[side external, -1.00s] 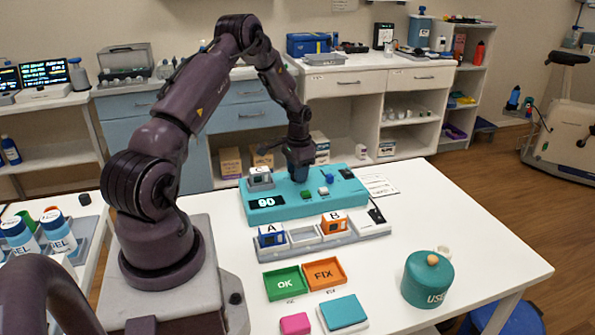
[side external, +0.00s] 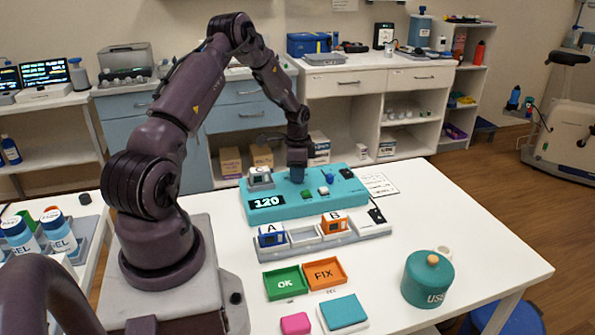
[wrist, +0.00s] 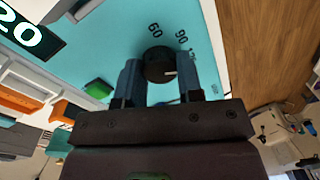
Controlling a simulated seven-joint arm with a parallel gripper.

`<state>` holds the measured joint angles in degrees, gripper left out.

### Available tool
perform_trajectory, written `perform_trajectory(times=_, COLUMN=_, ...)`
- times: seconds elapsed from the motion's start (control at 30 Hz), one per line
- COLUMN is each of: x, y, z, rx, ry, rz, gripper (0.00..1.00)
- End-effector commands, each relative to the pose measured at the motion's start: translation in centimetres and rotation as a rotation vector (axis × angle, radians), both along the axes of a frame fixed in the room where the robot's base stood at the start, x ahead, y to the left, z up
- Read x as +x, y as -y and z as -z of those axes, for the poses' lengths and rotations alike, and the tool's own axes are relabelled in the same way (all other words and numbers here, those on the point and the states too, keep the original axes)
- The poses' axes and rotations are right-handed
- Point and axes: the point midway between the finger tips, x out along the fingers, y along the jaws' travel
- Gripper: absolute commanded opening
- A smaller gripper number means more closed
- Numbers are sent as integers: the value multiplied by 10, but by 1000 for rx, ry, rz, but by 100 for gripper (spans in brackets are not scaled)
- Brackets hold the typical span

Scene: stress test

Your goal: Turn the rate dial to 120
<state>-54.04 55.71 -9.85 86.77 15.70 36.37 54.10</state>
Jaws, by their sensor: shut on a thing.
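The teal rate box (side external: 262,213) stands at the back of the white table, and its display (side external: 267,202) reads 120. The dark round dial (wrist: 157,65) sits on the box's top in the wrist view, with 60 and 90 printed around it and a further mark partly hidden by a finger. A pale pointer line on the dial faces right. My gripper (wrist: 160,80) is shut on the dial, one blue-grey finger on each side. In the side view my gripper (side external: 297,174) points down at the box and hides the dial.
A grey rack with units A (side external: 271,236) and B (side external: 334,224) stands in front of the box. Green OK (side external: 285,283) and orange FIX (side external: 325,273) trays lie nearer. A teal canister (side external: 427,279) stands at right.

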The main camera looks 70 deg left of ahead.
Motion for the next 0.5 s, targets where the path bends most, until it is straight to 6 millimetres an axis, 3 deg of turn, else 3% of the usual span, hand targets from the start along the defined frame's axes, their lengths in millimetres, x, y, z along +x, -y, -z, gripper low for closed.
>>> perform_trajectory(times=0.33, x=0, y=0, z=-1, rx=-1, ry=-1, rz=0, gripper=10)
perform_trajectory(times=0.37, x=0, y=0, z=-1, rx=-1, ry=-1, rz=0, gripper=41)
perform_trajectory(times=0.43, x=0, y=0, z=-1, rx=0, ry=-1, rz=0, gripper=57)
perform_trajectory(times=0.5, x=0, y=0, z=-1, rx=0, ry=0, rz=0, gripper=59)
